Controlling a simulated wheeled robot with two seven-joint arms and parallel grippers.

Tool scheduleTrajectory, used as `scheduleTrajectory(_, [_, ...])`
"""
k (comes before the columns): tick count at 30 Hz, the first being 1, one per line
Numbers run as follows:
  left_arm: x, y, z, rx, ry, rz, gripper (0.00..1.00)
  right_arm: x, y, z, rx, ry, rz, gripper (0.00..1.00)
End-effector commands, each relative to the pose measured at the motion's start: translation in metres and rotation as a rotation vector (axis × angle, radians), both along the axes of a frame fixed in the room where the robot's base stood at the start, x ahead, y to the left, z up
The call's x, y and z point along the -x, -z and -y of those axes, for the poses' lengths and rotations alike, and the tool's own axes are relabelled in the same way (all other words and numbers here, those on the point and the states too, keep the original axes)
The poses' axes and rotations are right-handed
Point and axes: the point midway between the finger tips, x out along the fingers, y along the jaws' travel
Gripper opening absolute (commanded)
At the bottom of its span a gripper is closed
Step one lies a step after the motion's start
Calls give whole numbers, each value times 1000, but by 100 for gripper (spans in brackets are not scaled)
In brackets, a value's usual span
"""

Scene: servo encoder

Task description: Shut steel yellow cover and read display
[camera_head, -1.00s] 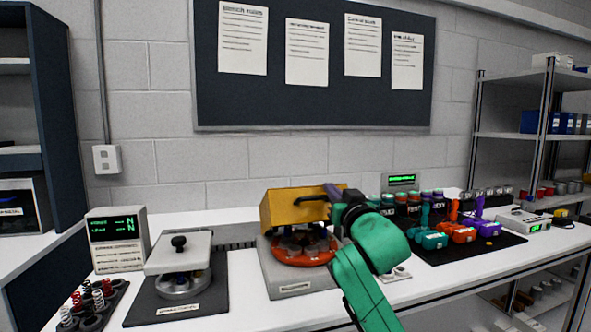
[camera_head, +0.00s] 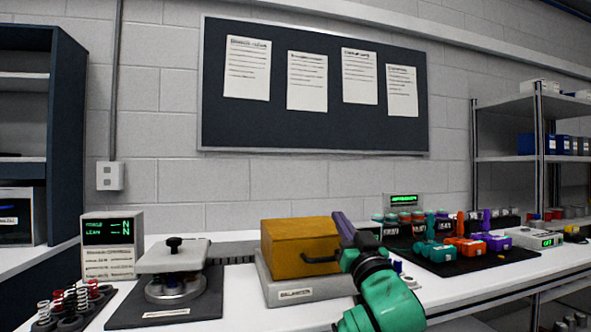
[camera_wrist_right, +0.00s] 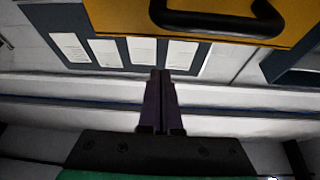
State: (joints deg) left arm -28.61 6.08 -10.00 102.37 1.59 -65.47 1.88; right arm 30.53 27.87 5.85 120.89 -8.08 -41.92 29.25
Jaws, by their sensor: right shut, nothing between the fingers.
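The yellow cover (camera_head: 297,243) is a box-like lid with a dark handle (camera_head: 322,260) on its front. It sits down on the grey balancer base (camera_head: 300,288), and no gap shows between them in the head view. The cover also fills the top of the right wrist view (camera_wrist_right: 215,17), with its black handle (camera_wrist_right: 222,22) close by. My right gripper (camera_head: 343,226) is shut and empty, at the cover's right front; its closed fingers also show in the right wrist view (camera_wrist_right: 159,92). A small display (camera_head: 403,200) with green text stands behind, too small to read. My left gripper is not in view.
Left of the balancer stand a press-like device with a black knob (camera_head: 174,243) and a readout box (camera_head: 108,231) showing green "N" lines. Several springs (camera_head: 75,302) stand at the front left. A black mat (camera_head: 470,262) with coloured parts lies to the right.

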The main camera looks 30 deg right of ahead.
Motion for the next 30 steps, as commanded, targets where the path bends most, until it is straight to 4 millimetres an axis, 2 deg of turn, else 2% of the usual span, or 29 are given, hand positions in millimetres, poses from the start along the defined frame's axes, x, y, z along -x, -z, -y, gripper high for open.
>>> scheduleTrajectory(7, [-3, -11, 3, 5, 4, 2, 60, 1, 2, 0, 3, 1, 12, 0])
scheduleTrajectory(23, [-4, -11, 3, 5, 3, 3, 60, 2, 3, 0, 3, 1, 11, 0])
scheduleTrajectory(26, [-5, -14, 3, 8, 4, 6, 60, 8, 8, -2, 3, 0, 11, 0])
scheduleTrajectory(30, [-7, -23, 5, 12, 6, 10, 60, 33, 22, -10, 3, -1, 10, 0])
